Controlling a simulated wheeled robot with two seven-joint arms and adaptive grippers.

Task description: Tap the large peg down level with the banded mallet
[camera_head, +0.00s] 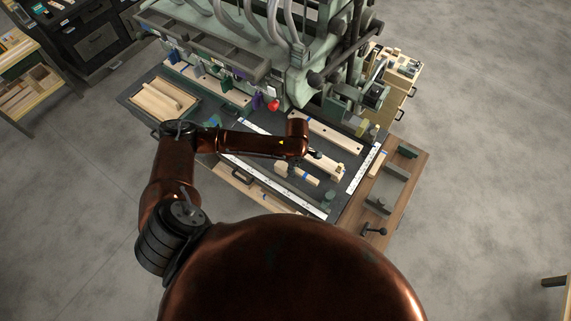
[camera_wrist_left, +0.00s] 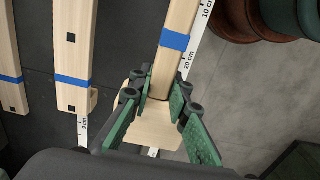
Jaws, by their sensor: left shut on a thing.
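My left gripper (camera_wrist_left: 162,103) is shut on the banded mallet (camera_wrist_left: 168,68), a pale wooden tool with a blue band on its handle. Its green finger pads close on both sides of the handle, and the wider wooden head (camera_wrist_left: 150,130) shows between and beyond the fingers. In the head view the left gripper (camera_head: 288,170) is small and low over the bench, with the mallet's banded handle (camera_head: 306,176) reaching right. A short pale upright piece (camera_head: 340,167), perhaps the large peg, stands at the right end of a wooden rail (camera_head: 322,160); its height is hard to tell. My right gripper is not in view.
White rulers (camera_head: 365,173) edge the dark bench mat. A holed plank (camera_head: 325,131) lies behind the rail. A wooden tray (camera_head: 165,98) stands at the left. A green machine (camera_head: 290,60) fills the back. A brown side board with clamps (camera_head: 385,190) lies at the right.

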